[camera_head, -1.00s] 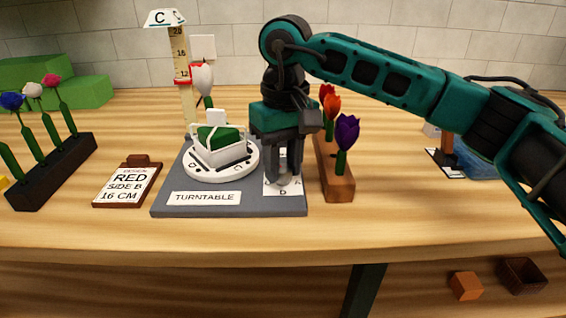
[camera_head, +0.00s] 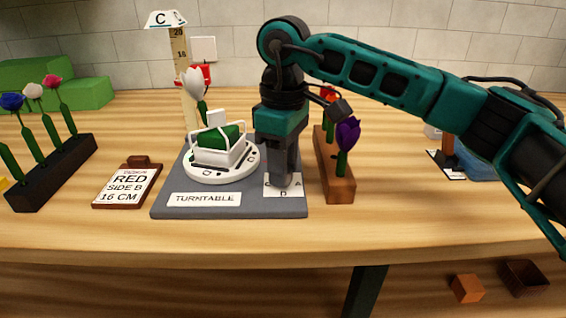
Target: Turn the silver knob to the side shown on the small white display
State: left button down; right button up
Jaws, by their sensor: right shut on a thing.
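My right gripper (camera_head: 282,183) points down onto the white lettered plate (camera_head: 270,191) at the right of the grey turntable base (camera_head: 250,208). It is shut on the silver knob, which the fingers hide. Letters A and D show on the plate; others are covered or unclear. A small white sign (camera_head: 165,18) reading C tops the ruler post (camera_head: 179,46). The clipboard card (camera_head: 127,187) reads RED, SIDE B, 16 CM. The white round turntable (camera_head: 205,176) carries a green block in a white holder (camera_head: 216,146). My left gripper is not in view.
A wooden block (camera_head: 338,190) with red, orange and purple flowers stands close right of my gripper. A dark block (camera_head: 50,176) with several flowers is at far left. A white flower (camera_head: 196,85) stands behind the turntable. The front table strip is clear.

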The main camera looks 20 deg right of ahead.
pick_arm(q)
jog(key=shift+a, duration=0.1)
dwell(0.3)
pick_arm(e)
jog(key=o, duration=1)
jog(key=shift+o, duration=0.2)
jog(key=shift+r, duration=0.6)
notch_tip(320, 180, up, 6)
jog(key=shift+w+f+p, duration=0.1)
jog(key=shift+f+p, duration=0.1)
jog(key=shift+p, duration=0.75)
pick_arm(q)
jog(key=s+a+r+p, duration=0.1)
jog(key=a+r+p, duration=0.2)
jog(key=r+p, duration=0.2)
jog(key=p, duration=0.2)
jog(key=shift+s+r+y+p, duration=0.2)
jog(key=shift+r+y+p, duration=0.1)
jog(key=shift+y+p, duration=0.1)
pick_arm(e)
jog(key=r, duration=0.5)
jog(key=shift+d+r, duration=0.15)
jog(key=shift+d, duration=0.05)
